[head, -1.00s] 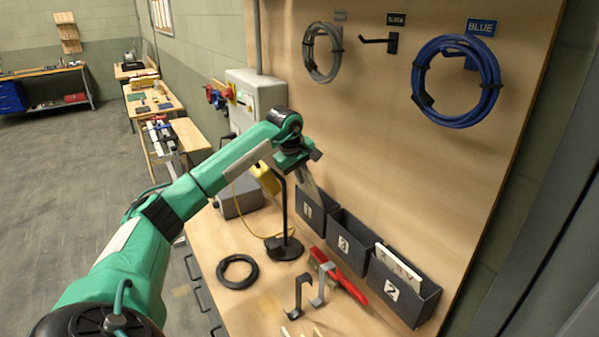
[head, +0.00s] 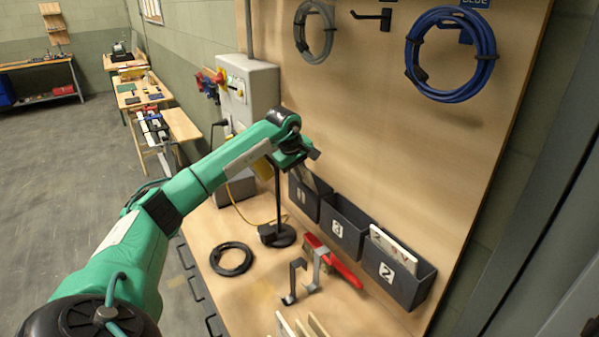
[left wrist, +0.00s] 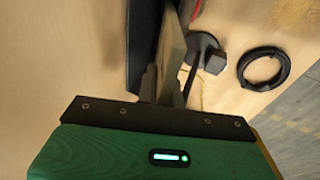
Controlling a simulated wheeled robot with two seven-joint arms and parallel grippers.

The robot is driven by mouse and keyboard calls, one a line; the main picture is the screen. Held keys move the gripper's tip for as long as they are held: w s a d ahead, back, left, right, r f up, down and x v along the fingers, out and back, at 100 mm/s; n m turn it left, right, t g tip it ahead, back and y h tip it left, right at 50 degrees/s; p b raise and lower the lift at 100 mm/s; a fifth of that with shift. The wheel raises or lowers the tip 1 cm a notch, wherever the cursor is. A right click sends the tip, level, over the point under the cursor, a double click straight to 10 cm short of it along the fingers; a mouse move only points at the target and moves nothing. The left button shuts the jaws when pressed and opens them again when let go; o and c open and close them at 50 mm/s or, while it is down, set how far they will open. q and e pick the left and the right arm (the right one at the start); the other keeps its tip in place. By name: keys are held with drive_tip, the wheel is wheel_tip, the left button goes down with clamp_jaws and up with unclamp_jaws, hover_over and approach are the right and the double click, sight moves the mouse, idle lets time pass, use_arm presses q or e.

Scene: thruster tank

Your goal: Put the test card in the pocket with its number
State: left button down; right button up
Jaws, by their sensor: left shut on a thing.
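My left gripper (head: 311,178) is at the mouth of pocket 1 (head: 304,202), the leftmost of three dark pockets on the board. It is shut on a thin, flat, greyish piece, likely the test card (left wrist: 171,48), seen nearly edge-on between the fingers in the left wrist view. Its printed side and number are hidden. I cannot tell how far its lower end is inside the pocket. Pocket 3 (head: 340,236) is in the middle and looks empty. Pocket 2 (head: 388,279) is at the right, with a white marked card (head: 393,246) sticking out. My right gripper does not show.
A blue cable coil (head: 450,62) and a grey coil (head: 301,35) hang above. A grey box (head: 252,95) is on the wall.

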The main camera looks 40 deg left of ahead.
use_arm(q)
drive_tip(key=c, duration=1.5)
unclamp_jaws()
drive_tip(key=shift+r, duration=0.1)
drive_tip(key=shift+s+r, duration=0.1)
drive_tip(key=shift+r, duration=0.15)
drive_tip(key=b+v, duration=0.3)
drive_tip(key=v, duration=1)
drive_tip(key=shift+r+b, duration=0.1)
drive_tip(key=shift+b, duration=0.3)
